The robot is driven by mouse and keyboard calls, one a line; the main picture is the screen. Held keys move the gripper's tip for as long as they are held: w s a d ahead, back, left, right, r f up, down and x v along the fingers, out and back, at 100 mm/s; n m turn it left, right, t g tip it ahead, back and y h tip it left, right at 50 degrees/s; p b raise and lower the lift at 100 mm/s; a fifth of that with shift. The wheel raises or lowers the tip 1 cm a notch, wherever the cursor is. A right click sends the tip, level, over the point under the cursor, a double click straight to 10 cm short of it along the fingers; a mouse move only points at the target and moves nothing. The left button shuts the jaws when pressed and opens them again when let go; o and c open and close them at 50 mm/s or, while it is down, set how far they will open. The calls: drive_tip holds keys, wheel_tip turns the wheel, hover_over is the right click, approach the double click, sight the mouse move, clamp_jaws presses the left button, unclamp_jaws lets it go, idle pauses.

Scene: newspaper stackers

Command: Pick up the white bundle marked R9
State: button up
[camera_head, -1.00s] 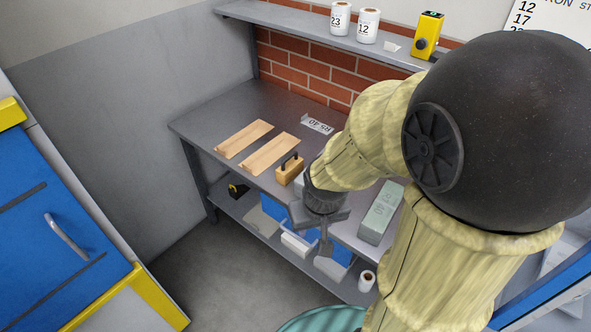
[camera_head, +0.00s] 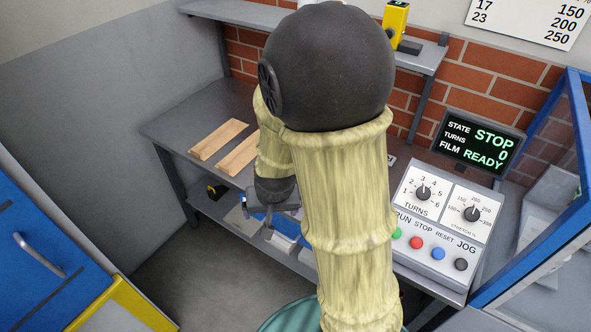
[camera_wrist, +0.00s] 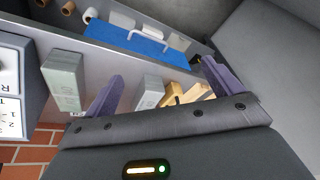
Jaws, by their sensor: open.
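My gripper (camera_head: 276,207) is at the bench's front edge in the head view, mostly hidden behind my arm. In the wrist view my gripper (camera_wrist: 162,69) is open, its two purple-grey fingers spread with nothing clamped. A pale bundle (camera_wrist: 150,93) shows between and beyond the fingers. A grey-green bundle (camera_wrist: 64,80) lies left of the left finger. White bundles (camera_wrist: 121,19) (camera_wrist: 178,41) sit on the lower shelf. I cannot read R9 on any of them. In the head view my arm hides the bundles on the bench top.
Two wooden boards (camera_head: 218,138) lie on the bench (camera_head: 180,120). A control panel (camera_head: 437,220) and display (camera_head: 478,143) stand at right.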

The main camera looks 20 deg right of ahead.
drive_tip(key=w+d+f+m+t+h, duration=0.2)
drive_tip(key=w+f+m+h, duration=0.1)
drive_tip(key=w, duration=0.3)
drive_tip(key=w+d+f+m+t+h, duration=0.2)
drive_tip(key=w+f+t+h, duration=0.1)
drive_tip(key=w+h, duration=0.3)
drive_tip(key=shift+w+d+m, duration=0.35)
drive_tip(key=shift+w+m, duration=0.05)
drive_tip(key=shift+w, duration=0.4)
drive_tip(key=shift+f, duration=0.1)
drive_tip(key=p+x, duration=0.2)
drive_tip(key=x, duration=1)
drive_tip(key=shift+w, duration=0.2)
drive_tip(key=shift+r+p+x, duration=0.2)
drive_tip(key=shift+p+x, duration=1)
drive_tip(key=shift+x, duration=1.4)
drive_tip(key=shift+d, duration=0.15)
